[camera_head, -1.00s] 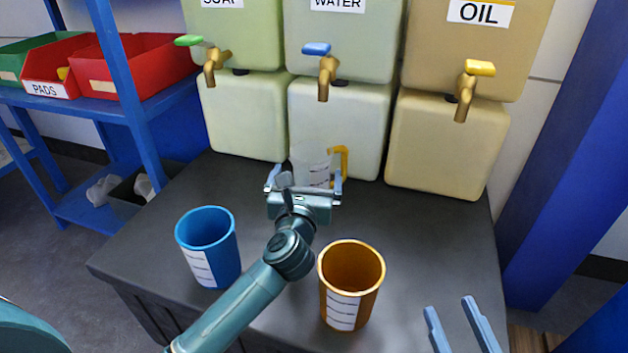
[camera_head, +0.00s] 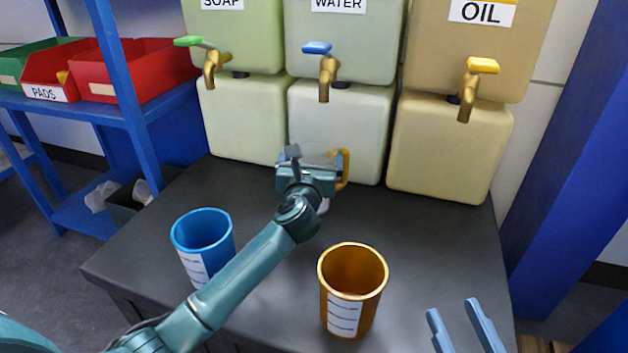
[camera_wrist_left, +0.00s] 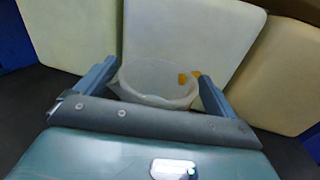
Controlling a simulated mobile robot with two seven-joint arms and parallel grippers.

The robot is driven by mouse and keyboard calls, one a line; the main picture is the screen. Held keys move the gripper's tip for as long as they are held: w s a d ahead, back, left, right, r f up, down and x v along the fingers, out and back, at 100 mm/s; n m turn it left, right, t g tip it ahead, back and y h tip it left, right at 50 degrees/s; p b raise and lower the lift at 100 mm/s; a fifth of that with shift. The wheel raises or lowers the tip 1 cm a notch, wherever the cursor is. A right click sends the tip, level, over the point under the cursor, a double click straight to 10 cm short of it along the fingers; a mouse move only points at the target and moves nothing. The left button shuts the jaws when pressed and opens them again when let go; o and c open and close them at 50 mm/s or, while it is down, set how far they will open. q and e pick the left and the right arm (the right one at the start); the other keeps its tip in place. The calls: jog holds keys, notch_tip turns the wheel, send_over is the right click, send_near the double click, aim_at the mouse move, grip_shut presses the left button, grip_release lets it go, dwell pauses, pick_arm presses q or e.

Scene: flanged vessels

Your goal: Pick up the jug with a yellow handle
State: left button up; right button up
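The clear jug (camera_head: 318,152) stands on the dark counter in front of the middle lower tank, with its yellow handle (camera_head: 344,168) on the right side. My left gripper (camera_head: 310,168) is in front of it and hides most of its body. In the left wrist view the jug (camera_wrist_left: 155,80) sits between the two spread fingers of my left gripper (camera_wrist_left: 157,85), near both; a firm grip does not show. My right gripper (camera_head: 458,322) is open and empty at the lower right.
A blue cup (camera_head: 205,240) and an orange cup (camera_head: 352,285) stand on the counter (camera_head: 440,235) to either side of my left arm. Tanks with a green tap, a blue tap (camera_head: 320,65) and a yellow tap (camera_head: 470,85) rise behind. Shelf bins (camera_head: 60,75) are at left.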

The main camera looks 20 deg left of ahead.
pick_arm(q)
jog(key=shift+r, duration=0.1)
jog(key=c, duration=1)
jog(key=shift+o, duration=0.2)
jog(key=shift+r, duration=0.15)
pick_arm(e)
jog(key=shift+r, duration=0.15)
